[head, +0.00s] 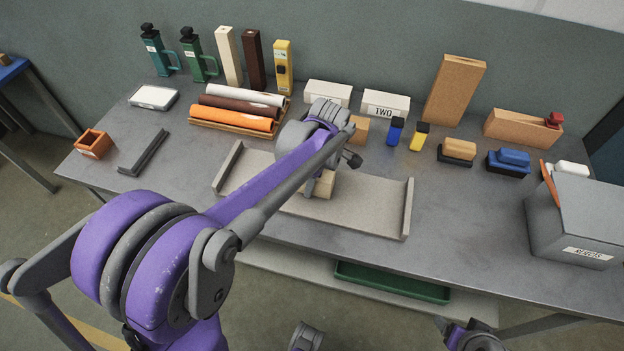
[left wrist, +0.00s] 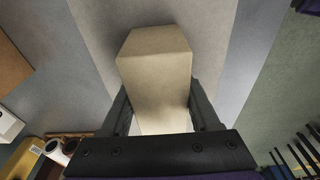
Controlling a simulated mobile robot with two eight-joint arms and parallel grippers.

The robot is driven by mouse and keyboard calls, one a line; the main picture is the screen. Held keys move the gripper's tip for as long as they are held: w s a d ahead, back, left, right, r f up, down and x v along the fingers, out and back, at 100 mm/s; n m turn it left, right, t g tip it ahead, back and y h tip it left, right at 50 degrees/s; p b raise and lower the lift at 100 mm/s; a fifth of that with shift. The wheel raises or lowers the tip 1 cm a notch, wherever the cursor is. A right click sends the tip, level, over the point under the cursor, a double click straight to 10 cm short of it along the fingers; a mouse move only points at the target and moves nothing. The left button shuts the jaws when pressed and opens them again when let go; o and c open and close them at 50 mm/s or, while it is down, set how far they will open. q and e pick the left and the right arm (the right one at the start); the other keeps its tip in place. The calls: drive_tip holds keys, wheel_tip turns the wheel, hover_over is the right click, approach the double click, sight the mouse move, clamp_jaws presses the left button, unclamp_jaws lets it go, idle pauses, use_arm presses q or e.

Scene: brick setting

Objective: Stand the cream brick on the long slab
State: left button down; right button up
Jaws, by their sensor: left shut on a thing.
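The cream brick (head: 318,187) is over the middle of the long slab (head: 372,203), a pale beige board with a raised lip at each end. My left gripper (left wrist: 162,110) is shut on the cream brick, which also shows between its two fingers in the left wrist view (left wrist: 156,75). In the head view my left arm covers the gripper and part of the brick. I cannot tell whether the brick touches the slab. Parts of my right arm show at the bottom edge of the head view, but its fingers cannot be made out.
Behind the slab are a wooden tray of rolls (head: 238,108), white boxes (head: 385,103), a small tan block (head: 359,130), and blue (head: 395,132) and yellow (head: 419,136) bottles. A grey bin (head: 575,225) stands at right. A dark bar (head: 144,152) lies left.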

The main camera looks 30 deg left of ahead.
use_arm(q)
drive_tip(key=c, duration=0.6)
unclamp_jaws()
drive_tip(key=shift+f, duration=0.15)
drive_tip(key=o, duration=0.5)
